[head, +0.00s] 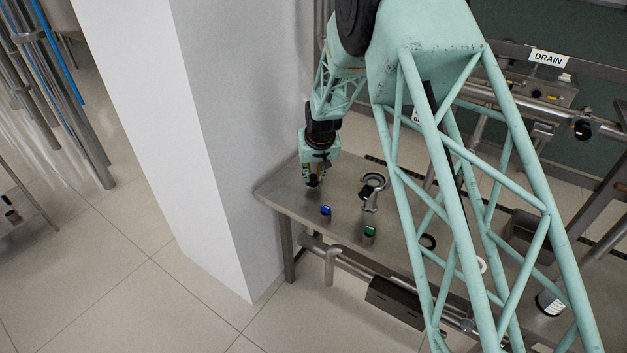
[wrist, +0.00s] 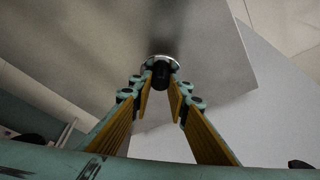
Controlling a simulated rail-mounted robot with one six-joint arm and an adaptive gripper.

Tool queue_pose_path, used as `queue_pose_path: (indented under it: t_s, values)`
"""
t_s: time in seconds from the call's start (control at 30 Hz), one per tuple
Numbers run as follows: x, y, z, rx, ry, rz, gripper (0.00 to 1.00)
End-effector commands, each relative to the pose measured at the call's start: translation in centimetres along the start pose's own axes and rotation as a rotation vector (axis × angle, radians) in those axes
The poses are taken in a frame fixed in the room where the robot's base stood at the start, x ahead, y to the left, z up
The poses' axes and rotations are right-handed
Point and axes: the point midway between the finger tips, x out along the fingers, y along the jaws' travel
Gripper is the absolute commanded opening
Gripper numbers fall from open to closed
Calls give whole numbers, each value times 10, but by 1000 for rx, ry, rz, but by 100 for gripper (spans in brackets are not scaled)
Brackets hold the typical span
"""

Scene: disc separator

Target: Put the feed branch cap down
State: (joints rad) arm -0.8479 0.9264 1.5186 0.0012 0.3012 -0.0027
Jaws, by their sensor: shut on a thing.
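My gripper (head: 314,178) points down over the far left corner of the metal bench (head: 283,188). In the wrist view my gripper (wrist: 160,92) has its yellow-padded fingers closed in on the feed branch cap (wrist: 161,72). The cap shows as a black, round piece with a bright metal rim at its far end. Beneath it is the grey bench top (wrist: 95,60), with a soft dark shadow near the cap. I cannot tell whether the cap touches the bench. In the head view the cap is mostly hidden by the fingers.
A small blue piece (head: 326,210) and a green piece (head: 370,231) are on the bench. A metal fitting with a dark ring (head: 374,182) stands right of my gripper. A white wall column (head: 205,150) rises close to the left. A DRAIN sign (head: 548,58) hangs behind.

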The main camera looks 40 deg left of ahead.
Motion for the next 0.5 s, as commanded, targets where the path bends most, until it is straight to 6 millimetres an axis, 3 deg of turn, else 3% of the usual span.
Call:
queue_pose_path:
  t_s: [0.2,0.5]
  values:
    - [19,0,8,0,-1,0,1]
    - [20,0,8,0,0,0,1]
